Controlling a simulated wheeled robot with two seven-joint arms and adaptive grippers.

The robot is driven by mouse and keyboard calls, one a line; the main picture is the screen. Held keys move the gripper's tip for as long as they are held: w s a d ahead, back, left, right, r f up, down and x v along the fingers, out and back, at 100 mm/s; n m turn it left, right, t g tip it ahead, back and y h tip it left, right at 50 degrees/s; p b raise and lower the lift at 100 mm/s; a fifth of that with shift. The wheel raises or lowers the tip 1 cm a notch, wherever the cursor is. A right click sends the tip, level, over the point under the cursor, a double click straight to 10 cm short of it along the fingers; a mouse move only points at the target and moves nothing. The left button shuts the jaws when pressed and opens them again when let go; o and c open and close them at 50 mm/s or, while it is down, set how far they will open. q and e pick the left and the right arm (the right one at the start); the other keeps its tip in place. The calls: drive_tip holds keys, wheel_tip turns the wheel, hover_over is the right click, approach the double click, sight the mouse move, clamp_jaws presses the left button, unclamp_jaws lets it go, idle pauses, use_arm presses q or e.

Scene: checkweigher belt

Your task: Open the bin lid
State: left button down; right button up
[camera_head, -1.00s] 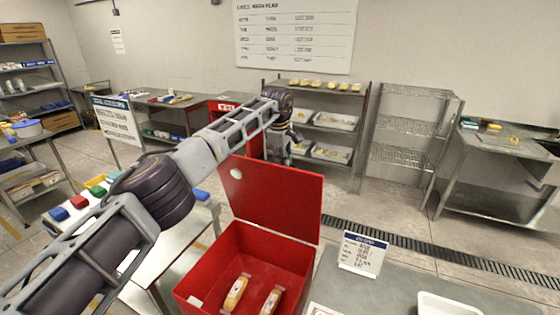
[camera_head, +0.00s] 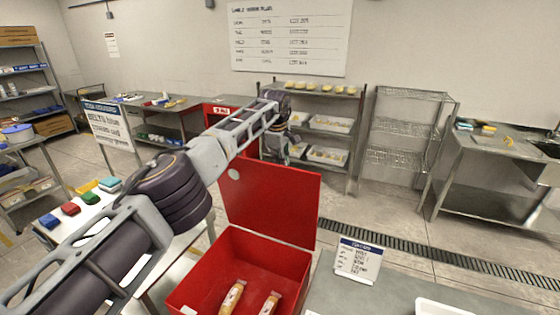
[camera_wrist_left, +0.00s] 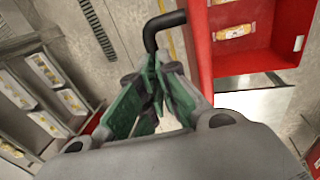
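The red bin (camera_head: 205,268) stands at the lower middle of the head view, its inside exposed. Its red lid (camera_head: 270,205) stands up, roughly upright, along the bin's far side. My left gripper (camera_head: 287,152) is beyond the lid's top edge, pointing down, its fingertips hard to see there. In the left wrist view its green fingers (camera_wrist_left: 152,72) come together at the black lid handle (camera_wrist_left: 153,32), which sticks out from the red lid seen nearly edge-on (camera_wrist_left: 197,45). The fingers look closed on the handle. My right gripper is not in view.
Two yellow-labelled packs (camera_head: 232,298) lie in the bin. A small sign (camera_head: 358,260) stands on the grey surface right of the bin. Wire shelving (camera_head: 405,140) and a steel table (camera_head: 500,165) stand behind. Open floor lies beyond the lid.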

use_arm(q)
drive_tip(key=shift+s+d+f, duration=0.1)
drive_tip(key=shift+s+f, duration=0.05)
drive_tip(key=shift+f, duration=0.45)
drive_tip(key=shift+s+f, duration=0.15)
drive_tip(key=shift+f, duration=0.4)
drive_tip(key=c, duration=1.5)
unclamp_jaws()
drive_tip(key=shift+c, duration=0.2)
drive_tip(key=shift+o, duration=0.2)
drive_tip(key=shift+w+d+f, duration=0.1)
drive_tip(key=shift+w+f, duration=0.1)
drive_tip(key=shift+w, duration=0.2)
drive_tip(key=shift+w+d+f, duration=0.1)
drive_tip(key=shift+w+f, duration=0.05)
drive_tip(key=shift+w, duration=0.25)
drive_tip(key=shift+s+a+r, duration=0.2)
drive_tip(key=shift+s+r, duration=0.2)
drive_tip(key=shift+r, duration=0.25)
drive_tip(key=shift+w+r, duration=0.15)
drive_tip(key=shift+r, duration=0.45)
drive_tip(key=v, duration=0.9)
drive_tip(key=shift+r, duration=0.3)
drive_tip(key=shift+w+f, duration=0.1)
drive_tip(key=shift+w, duration=0.1)
